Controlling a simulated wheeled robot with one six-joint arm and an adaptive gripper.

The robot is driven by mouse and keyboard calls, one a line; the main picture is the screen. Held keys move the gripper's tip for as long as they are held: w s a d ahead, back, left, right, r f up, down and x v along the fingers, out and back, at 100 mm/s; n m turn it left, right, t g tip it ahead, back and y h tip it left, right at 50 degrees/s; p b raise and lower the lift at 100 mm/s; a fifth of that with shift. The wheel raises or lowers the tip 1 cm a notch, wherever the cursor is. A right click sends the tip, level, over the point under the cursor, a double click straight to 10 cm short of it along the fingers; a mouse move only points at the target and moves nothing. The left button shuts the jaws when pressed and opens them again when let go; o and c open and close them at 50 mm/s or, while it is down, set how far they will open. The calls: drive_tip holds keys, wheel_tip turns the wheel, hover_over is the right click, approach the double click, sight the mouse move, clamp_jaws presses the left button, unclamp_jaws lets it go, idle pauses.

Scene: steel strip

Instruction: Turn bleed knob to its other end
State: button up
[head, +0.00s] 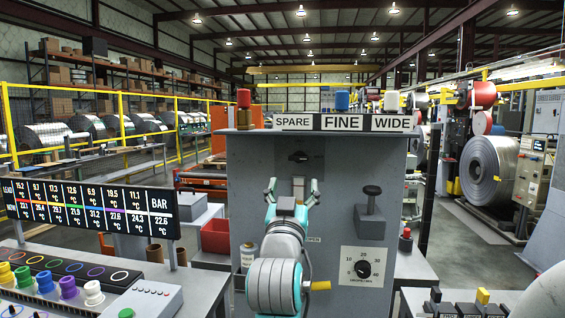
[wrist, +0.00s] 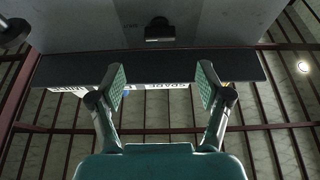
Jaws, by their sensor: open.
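A dark knob (head: 299,157) on a black plate sits high on the grey cabinet's front (head: 245,180); its label is too small to read, so I cannot tell for certain that it is the bleed knob. In the wrist view the dark knob (wrist: 159,29) shows at the top, beyond the fingertips. My gripper (head: 291,187) is open and empty in front of the cabinet, just below that knob in the head view. Its two padded fingers (wrist: 162,86) are spread apart and touch nothing visible. My arm hides part of the panel below.
A dial (head: 363,269) with a number scale and a black lever (head: 371,205) are on the cabinet's right side. A shelf with SPARE, FINE and WIDE signs (head: 342,123) overhangs the top. A display board (head: 92,208) stands left.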

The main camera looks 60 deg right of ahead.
sight(299, 158)
drive_tip(key=x, duration=1)
drive_tip(key=shift+d, duration=0.3)
drive_tip(key=shift+w, duration=0.15)
drive_tip(key=c, duration=1.2)
drive_tip(key=shift+o, duration=0.2)
